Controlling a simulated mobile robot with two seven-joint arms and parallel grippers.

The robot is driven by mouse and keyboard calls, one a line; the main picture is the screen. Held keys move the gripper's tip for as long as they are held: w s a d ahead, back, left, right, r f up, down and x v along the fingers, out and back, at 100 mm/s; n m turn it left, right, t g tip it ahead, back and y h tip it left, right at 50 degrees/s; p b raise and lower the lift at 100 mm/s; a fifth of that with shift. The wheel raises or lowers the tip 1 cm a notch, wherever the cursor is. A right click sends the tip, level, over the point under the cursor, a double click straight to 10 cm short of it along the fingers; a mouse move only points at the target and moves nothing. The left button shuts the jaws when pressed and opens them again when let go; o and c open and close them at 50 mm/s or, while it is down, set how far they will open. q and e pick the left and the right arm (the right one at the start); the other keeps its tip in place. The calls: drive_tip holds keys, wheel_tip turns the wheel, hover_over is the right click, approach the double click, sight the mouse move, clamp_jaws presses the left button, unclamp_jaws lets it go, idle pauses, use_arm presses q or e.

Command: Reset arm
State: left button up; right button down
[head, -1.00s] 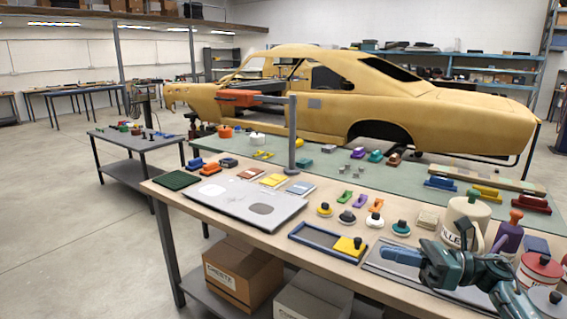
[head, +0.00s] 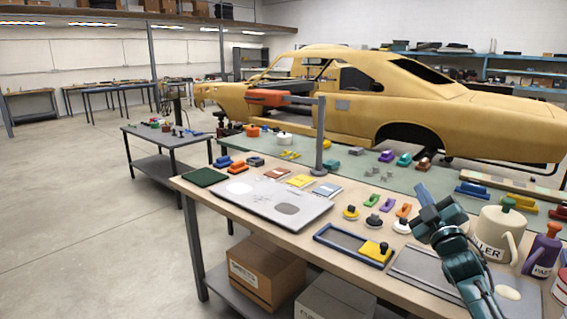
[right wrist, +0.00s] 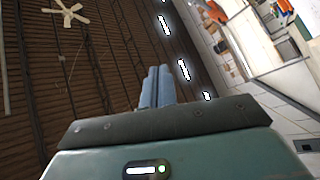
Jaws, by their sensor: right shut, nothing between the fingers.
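My right gripper (head: 430,203) is raised over the right part of the wooden workbench (head: 290,238), beside the cream filler jug (head: 495,235). Its blue fingers point up and away from the bench. In the right wrist view the fingers (right wrist: 158,86) are together with nothing between them, and the ceiling lies beyond them. My left gripper is not in view.
A blue tray (head: 330,238) with a yellow block (head: 372,252) lies left of my right arm. A yellow car body (head: 430,110) is behind. The floor at left is clear.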

wheel_tip(320, 180, down, 7)
drive_tip(key=w+d+m+g+h, duration=0.1)
drive_tip(key=d+m+g+h, duration=0.25)
drive_tip(key=m, duration=0.45)
drive_tip(key=s+a+f+g+y, duration=0.1)
drive_tip(key=s+a+f+g, duration=0.1)
drive_tip(key=s+a+f, duration=0.45)
drive_tip(key=s+a+f+g+y, duration=0.2)
drive_tip(key=s+f, duration=0.2)
drive_tip(key=f, duration=0.5)
drive_tip(key=s+a+f+g+y, duration=0.1)
drive_tip(key=s+a+f, duration=0.3)
drive_tip(key=s, duration=0.5)
drive_tip(key=s+a+f+g, duration=0.1)
drive_tip(key=s+a+f, duration=0.2)
drive_tip(key=s, duration=0.7)
drive_tip(key=s+a+f+g+y, duration=0.1)
drive_tip(key=s+a+f, duration=0.3)
drive_tip(key=s, duration=0.6)
drive_tip(key=shift+a+f+g+y, duration=0.35)
drive_tip(key=shift+a+g, duration=0.1)
drive_tip(key=shift+a, duration=0.75)
drive_tip(key=shift+s, duration=0.1)
